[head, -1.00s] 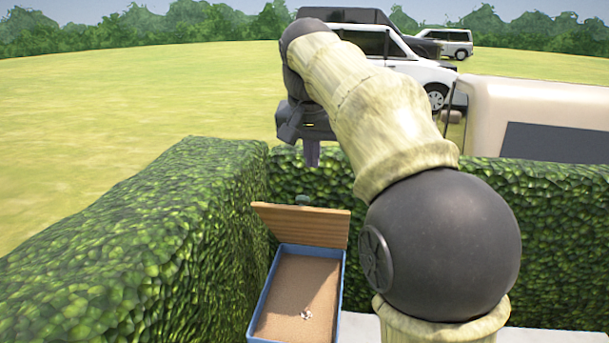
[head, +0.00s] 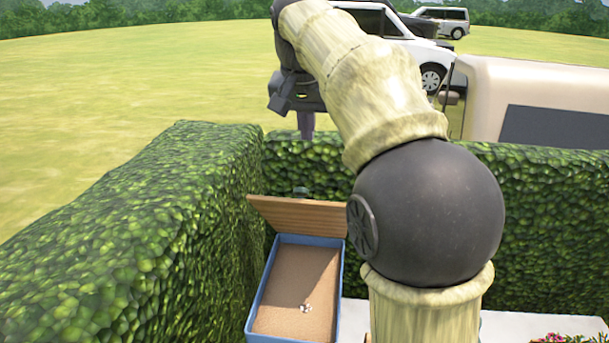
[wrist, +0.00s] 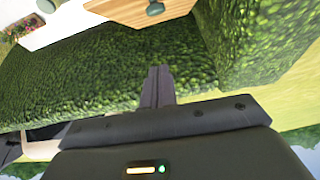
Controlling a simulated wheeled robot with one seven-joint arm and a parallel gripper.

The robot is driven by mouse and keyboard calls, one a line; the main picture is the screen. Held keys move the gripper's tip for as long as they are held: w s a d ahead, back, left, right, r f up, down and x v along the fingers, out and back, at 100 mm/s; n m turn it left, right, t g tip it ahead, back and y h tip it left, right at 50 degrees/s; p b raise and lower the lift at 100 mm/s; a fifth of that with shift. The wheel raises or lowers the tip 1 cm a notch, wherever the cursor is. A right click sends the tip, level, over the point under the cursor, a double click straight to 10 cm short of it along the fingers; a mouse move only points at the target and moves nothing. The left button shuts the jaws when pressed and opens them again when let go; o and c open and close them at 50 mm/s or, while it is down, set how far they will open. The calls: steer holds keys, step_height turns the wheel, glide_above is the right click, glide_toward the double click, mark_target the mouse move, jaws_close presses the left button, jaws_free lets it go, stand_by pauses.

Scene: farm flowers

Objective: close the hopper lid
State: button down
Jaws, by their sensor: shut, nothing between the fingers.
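The hopper (head: 258,309) is a blue-rimmed box with a brown, sandy-looking fill and a small pale bit on it. Its wooden lid (head: 300,216) stands raised and tilted at the far edge, with a dark greenish knob (head: 301,191) at its back. In the wrist view the lid (wrist: 140,8) and its knob (wrist: 155,8) show at the top edge. My gripper (head: 306,130) is above and behind the lid, over the hedge, apart from it. In the wrist view its fingers (wrist: 158,75) are together and empty.
A tall green hedge (head: 140,230) runs along the left, and another (head: 550,230) runs behind the hopper. Pink flowers (head: 568,338) show at the lower right. Beyond the hedge are a beige vehicle (head: 500,95), parked cars and open grass.

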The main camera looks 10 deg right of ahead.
steer(key=f+p, duration=0.1)
steer(key=f, duration=0.5)
steer(key=w+f+p, duration=0.1)
steer(key=f, duration=0.2)
steer(key=shift+a+f+p, duration=0.1)
steer(key=shift+f+p, duration=0.1)
steer(key=shift+p, duration=0.15)
steer(key=shift+s+a+f, duration=0.15)
steer(key=shift+s+f, duration=0.2)
steer(key=shift+f, duration=0.15)
steer(key=shift+f, duration=0.2)
